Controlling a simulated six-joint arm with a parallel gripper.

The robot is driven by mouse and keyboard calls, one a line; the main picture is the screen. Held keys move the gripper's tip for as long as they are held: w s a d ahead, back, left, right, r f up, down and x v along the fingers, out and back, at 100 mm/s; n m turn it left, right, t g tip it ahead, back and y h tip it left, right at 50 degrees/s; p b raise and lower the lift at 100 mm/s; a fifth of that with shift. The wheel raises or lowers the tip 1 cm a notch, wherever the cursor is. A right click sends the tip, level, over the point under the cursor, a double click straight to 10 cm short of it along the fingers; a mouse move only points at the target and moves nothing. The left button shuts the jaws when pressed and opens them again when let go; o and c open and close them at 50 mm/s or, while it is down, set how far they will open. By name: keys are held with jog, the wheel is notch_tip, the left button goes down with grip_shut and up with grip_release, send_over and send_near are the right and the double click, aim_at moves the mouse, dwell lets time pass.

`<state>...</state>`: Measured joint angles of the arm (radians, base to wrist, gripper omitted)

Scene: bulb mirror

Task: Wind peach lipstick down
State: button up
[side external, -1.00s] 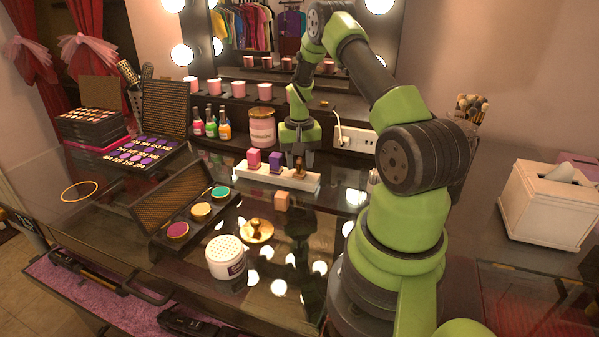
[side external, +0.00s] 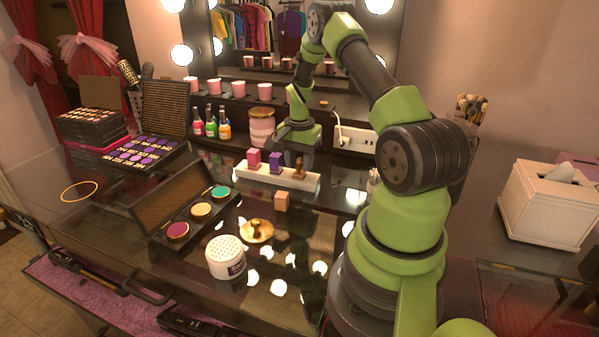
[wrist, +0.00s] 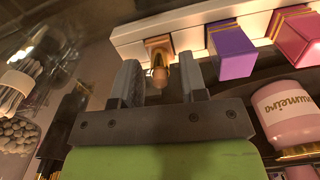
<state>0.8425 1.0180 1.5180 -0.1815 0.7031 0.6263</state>
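The uncapped peach lipstick stands at the right end of the white holder (side external: 245,176). Its brown-gold tube (side external: 299,168) shows in the side view. In the wrist view the gold base and rounded, slanted tip of the lipstick (wrist: 160,62) point toward my gripper. A small peach block (side external: 282,201), which looks like its cap, lies on the glass in front of the holder. My gripper (wrist: 160,78) is open, with one finger on each side of the lipstick and visible gaps. In the side view my gripper (side external: 301,158) is just behind the lipstick, its fingers partly hidden.
A purple lipstick (side external: 276,162) and a pink lipstick (side external: 253,158) stand in the same holder. A pink-labelled jar (side external: 262,127) is close behind, left of my gripper.

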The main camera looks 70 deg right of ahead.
jog(key=shift+c, duration=0.4)
jog(key=c, duration=0.6)
jog(key=shift+o, duration=0.2)
jog(key=n, duration=1.3)
jog(key=shift+n, duration=0.4)
jog(key=o, duration=0.6)
jog(key=shift+o, duration=0.2)
